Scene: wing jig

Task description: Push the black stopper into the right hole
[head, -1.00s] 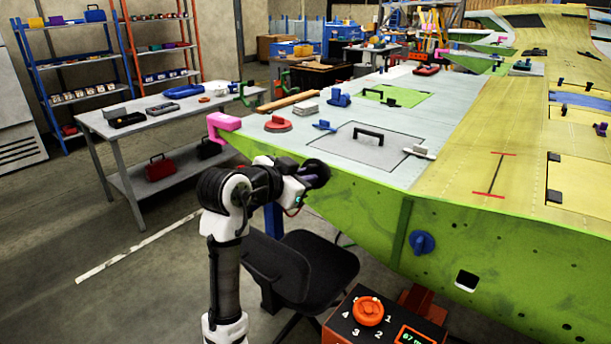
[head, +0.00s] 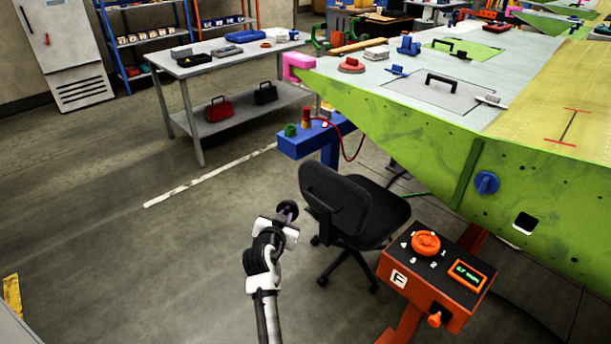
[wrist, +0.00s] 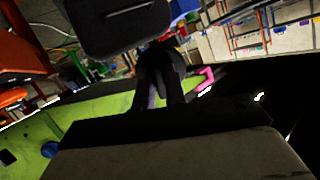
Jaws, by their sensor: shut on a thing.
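My gripper (head: 287,214) is low in front of the chair in the head view, shut on the black stopper (head: 288,207), a dark round-ended piece. In the wrist view the stopper (wrist: 163,58) shows dark between my fingers (wrist: 160,88), and its outline is hard to make out. The green side panel (head: 410,137) of the wing is to the right of my gripper, well apart from it. The stopper is not touching the panel.
A black office chair (head: 350,210) stands between my gripper and the panel. An orange control box (head: 435,275) with a dial is at the lower right. A blue stand (head: 310,140) with a red hose is behind the chair. The floor to the left is clear.

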